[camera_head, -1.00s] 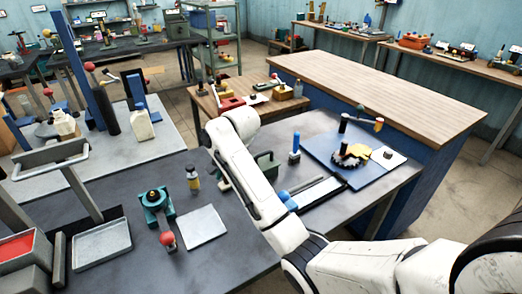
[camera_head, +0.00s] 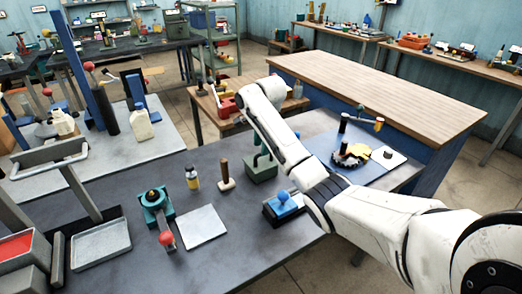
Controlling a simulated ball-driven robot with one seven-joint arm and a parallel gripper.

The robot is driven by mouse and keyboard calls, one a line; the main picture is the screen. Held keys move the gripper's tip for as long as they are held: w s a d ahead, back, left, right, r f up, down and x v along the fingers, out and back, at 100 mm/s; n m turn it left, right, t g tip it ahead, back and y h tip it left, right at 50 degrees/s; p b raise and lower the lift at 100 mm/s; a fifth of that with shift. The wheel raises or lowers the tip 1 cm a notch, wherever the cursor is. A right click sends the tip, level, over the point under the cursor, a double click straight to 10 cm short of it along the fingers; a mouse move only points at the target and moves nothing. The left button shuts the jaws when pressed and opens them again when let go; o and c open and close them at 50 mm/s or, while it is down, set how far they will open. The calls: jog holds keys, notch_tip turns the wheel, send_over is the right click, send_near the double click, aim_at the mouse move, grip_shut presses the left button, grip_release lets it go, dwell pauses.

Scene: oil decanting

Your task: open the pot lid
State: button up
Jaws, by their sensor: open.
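I cannot pick out a pot with a lid for sure in the head view. A green box-like object with an upright handle (camera_head: 262,168) stands on the dark table, partly behind my arm. A teal device (camera_head: 155,200) with a red ball-ended lever stands further left. My arm reaches from the lower right up over the right part of the table. My gripper is hidden behind the arm links, so I cannot see its jaws or anything between them.
A blue board (camera_head: 370,168) holds a gear. The front middle is clear.

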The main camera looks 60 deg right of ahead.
jog(key=shift+w+d+f, duration=0.1)
jog(key=shift+w+f, duration=0.05)
jog(key=shift+f, duration=0.6)
jog(key=shift+w+f, duration=0.1)
jog(key=shift+f, duration=0.6)
grip_shut()
